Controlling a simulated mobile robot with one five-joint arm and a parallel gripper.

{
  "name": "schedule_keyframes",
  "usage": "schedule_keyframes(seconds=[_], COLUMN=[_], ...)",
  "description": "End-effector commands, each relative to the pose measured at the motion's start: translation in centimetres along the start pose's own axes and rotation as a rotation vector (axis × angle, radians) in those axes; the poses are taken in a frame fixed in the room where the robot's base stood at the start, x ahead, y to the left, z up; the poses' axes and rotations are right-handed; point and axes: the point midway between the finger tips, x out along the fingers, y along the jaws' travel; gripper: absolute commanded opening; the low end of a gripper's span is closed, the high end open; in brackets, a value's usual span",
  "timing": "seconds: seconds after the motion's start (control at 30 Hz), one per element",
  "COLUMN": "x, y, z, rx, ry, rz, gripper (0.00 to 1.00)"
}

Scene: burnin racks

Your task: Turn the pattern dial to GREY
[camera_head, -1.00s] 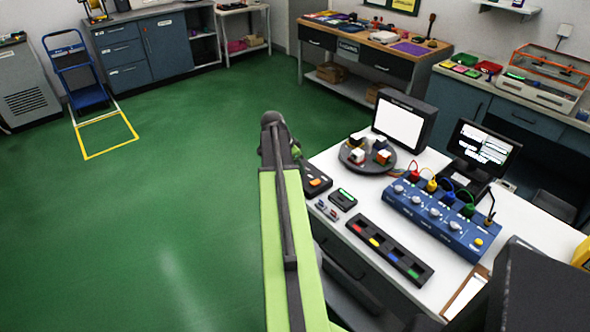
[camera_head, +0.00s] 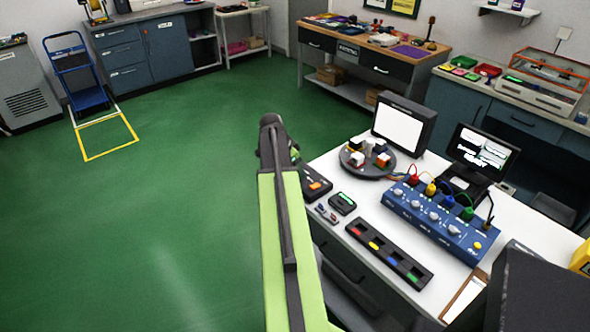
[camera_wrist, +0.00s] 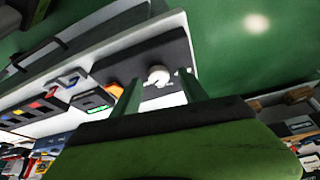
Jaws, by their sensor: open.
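The pattern dial (camera_wrist: 159,76) is a white knob on a dark box with an orange button (camera_wrist: 114,89). In the wrist view it shows between the two green fingers of my gripper (camera_wrist: 157,90), with a gap to each side. My gripper is open, and I cannot tell its height over the knob. In the head view the dark box (camera_head: 316,184) sits at the table's left edge. My arm hides the dial there. The dial's markings are too small to read, so its setting cannot be told.
On the white table (camera_head: 340,232) beside the box are a small device with a green display (camera_head: 343,203), a black tray with coloured slots (camera_head: 389,252), a turntable with cubes (camera_head: 367,160) and a blue knob panel (camera_head: 432,222).

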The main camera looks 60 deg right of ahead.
Motion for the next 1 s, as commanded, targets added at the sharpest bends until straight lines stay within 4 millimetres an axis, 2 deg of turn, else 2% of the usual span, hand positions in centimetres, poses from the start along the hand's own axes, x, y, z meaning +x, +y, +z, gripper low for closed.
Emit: schedule_keyframes(seconds=[0.03,0.6,0.73,1.0], x=[-1.4,-14.9,-16.4,-16.3], y=[0.0,-0.2,-0.3,-0.3], z=[-0.2,-0.3,-0.1,0.2], rx=[-0.001,-0.002,0.000,0.000], ry=[0.000,0.000,-0.001,-0.001], rz=[0.000,-0.003,-0.003,-0.002], gripper=[0.51,0.51,0.51,0.51])
